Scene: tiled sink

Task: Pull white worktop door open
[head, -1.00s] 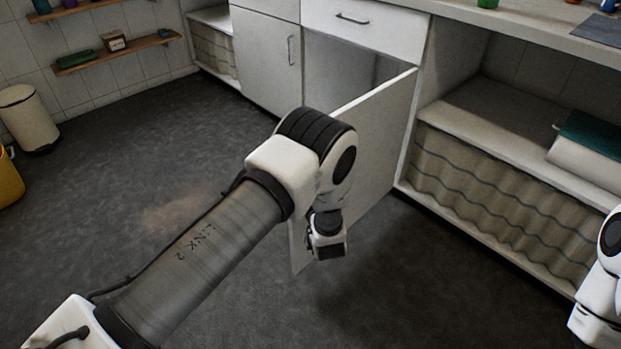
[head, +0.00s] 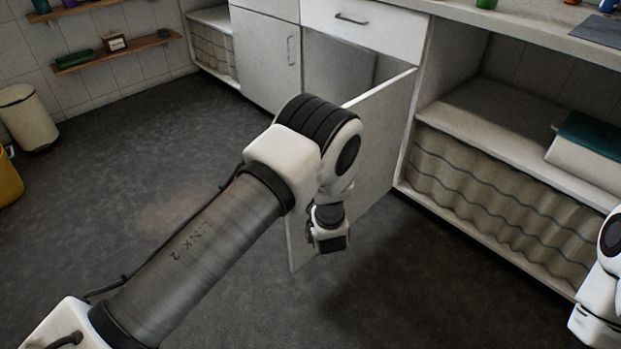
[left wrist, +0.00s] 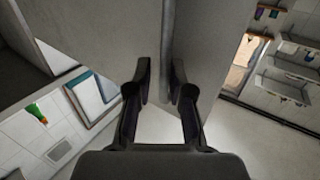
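The white worktop door (head: 372,140) stands swung well out from its cabinet below the drawer, with the grey interior (head: 340,66) showing behind it. My left gripper (left wrist: 161,74) is at the door's outer part, low down. In the left wrist view its two dark fingers stand apart, with a narrow pale upright strip (left wrist: 167,45) between pale panels beyond them. I cannot tell whether the fingers touch the door. In the head view my left arm covers part of the door's free edge, and the door handle cannot be made out. My right gripper is out of view; only part of that arm shows.
A closed drawer (head: 362,22) sits above the opening and a closed cabinet door (head: 266,58) to its left. An open shelf (head: 492,112) with a striped curtain (head: 490,197) is at the right. A bin (head: 27,117) stands far left.

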